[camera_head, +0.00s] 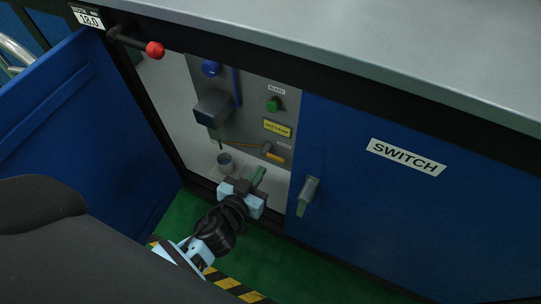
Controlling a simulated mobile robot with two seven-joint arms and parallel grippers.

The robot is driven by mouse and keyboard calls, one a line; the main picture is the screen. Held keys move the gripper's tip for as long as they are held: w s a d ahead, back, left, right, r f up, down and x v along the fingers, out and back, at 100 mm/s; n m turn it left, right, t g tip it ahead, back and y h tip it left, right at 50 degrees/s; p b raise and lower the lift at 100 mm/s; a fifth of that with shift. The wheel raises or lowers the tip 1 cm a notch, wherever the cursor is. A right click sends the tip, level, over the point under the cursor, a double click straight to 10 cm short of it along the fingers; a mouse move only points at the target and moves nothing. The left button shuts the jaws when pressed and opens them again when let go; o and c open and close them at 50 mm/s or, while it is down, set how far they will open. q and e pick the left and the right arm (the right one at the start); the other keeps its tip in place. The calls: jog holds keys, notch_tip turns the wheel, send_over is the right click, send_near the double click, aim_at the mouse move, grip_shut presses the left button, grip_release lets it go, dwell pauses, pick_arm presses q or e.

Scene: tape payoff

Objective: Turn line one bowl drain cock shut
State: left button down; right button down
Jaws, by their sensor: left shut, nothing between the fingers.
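Inside the open cabinet bay, a grey panel carries a dark block-shaped bowl unit (212,108). Below it, a thin yellowish line runs right to a small fitting with a yellow lever (275,157). This may be the drain cock; its label is too small to read, and I cannot tell whether it is open or shut. My left gripper (258,175) is at the bay's lower opening, just below and left of the yellow lever. Its fingers are shut and empty, apart from the lever. My right gripper is not in view.
A blue door (80,120) stands open at left. A closed blue SWITCH door (420,200) with a handle (307,196) is at right. A red-knobbed lever (155,50) juts out above. A small grey cup (225,160) stands in the bay, left of the gripper.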

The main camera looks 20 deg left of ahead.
pick_arm(q)
jog(key=w+f+b, duration=0.4)
jog(key=w+f, duration=0.2)
jog(key=w, duration=0.3)
jog(key=shift+w+f, duration=0.2)
jog(key=shift+w, duration=0.1)
jog(key=shift+d, duration=0.1)
